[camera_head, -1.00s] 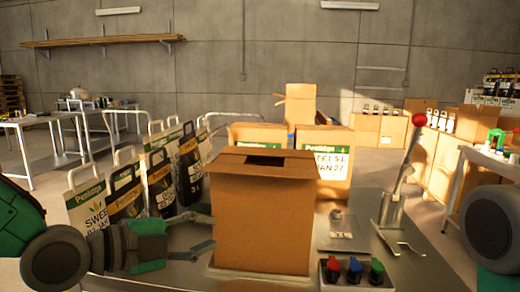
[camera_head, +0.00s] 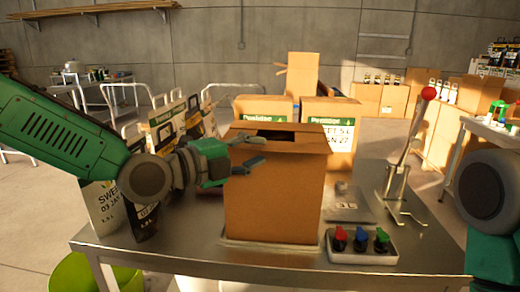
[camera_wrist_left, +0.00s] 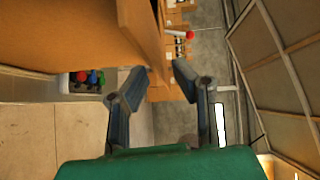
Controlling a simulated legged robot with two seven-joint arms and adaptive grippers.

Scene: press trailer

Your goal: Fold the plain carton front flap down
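The plain carton (camera_head: 275,200) stands upright on the metal bench, with a dark opening in its top. Its front flap (camera_head: 300,146) shows along the near top edge, sticking outward. My left gripper (camera_head: 256,151) is at the carton's upper left, its fingers apart and overlapping the near left corner of the top in the head view. In the left wrist view my gripper (camera_wrist_left: 164,69) is open, and an edge of brown cardboard (camera_wrist_left: 145,25) shows just beyond the gap between the fingers. I cannot tell whether they touch. My right gripper is out of view; only my right arm shows.
A button box (camera_head: 361,245) with red, blue and green knobs sits right of the carton. A lever (camera_head: 408,140) with a red ball rises behind it. Printed bags (camera_head: 105,208) stand left, partly behind my arm. Two printed cartons (camera_head: 328,112) stand behind.

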